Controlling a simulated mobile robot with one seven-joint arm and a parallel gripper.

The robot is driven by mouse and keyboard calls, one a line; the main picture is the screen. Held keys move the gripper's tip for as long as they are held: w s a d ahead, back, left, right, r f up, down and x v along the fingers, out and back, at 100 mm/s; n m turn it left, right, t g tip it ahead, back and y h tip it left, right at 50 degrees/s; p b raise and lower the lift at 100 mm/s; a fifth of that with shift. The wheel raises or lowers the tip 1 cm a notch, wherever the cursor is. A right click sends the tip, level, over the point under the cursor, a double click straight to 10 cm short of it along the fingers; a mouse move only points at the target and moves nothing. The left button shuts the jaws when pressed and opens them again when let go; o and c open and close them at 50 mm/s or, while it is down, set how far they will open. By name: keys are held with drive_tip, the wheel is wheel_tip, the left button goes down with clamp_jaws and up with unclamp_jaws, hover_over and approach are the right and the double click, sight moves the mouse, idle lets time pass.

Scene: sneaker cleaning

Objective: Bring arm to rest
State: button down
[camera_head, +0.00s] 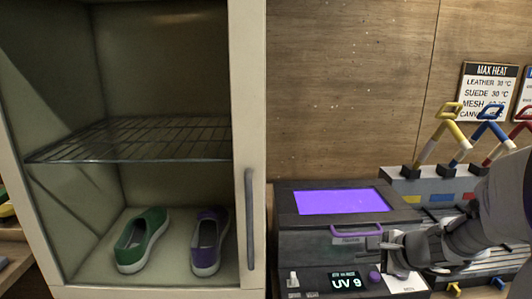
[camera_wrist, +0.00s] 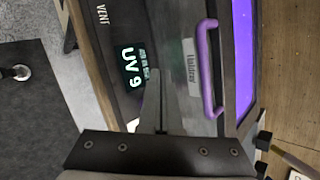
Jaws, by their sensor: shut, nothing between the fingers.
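My gripper (camera_head: 388,246) is at the front of a dark UV box (camera_head: 300,245), near its purple handle (camera_head: 357,230) and purple knob. In the wrist view my gripper (camera_wrist: 155,75) is shut and empty, with its fingers together in front of the box's front panel. The handle (camera_wrist: 210,70) lies to the right of the fingers there. I cannot tell whether the fingertips touch the box. The display (camera_head: 346,281) reads "UV 9", and the lid window (camera_head: 342,201) glows purple.
A cabinet (camera_head: 249,60) on the left has a wire shelf (camera_head: 130,140). A green shoe (camera_head: 143,240) and a purple shoe (camera_head: 209,242) stand on its floor. A grey rack with yellow, blue and red-handled tools (camera_head: 440,185) stands behind my arm. A sign (camera_head: 489,90) hangs on the wall.

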drive_tip(key=s+a+r+n+g+p, duration=0.3)
drive_tip(key=s+a+r+n+p, duration=0.2)
drive_tip(key=s+a+r+n, duration=0.75)
drive_tip(key=s+d+r+n+h+p, duration=0.2)
drive_tip(key=s+d+r+n+h, duration=0.1)
drive_tip(key=s+n, duration=0.4)
drive_tip(key=shift+s+d+r+h, duration=0.3)
drive_tip(key=shift+s+d+r, duration=0.25)
drive_tip(key=shift+s, duration=0.35)
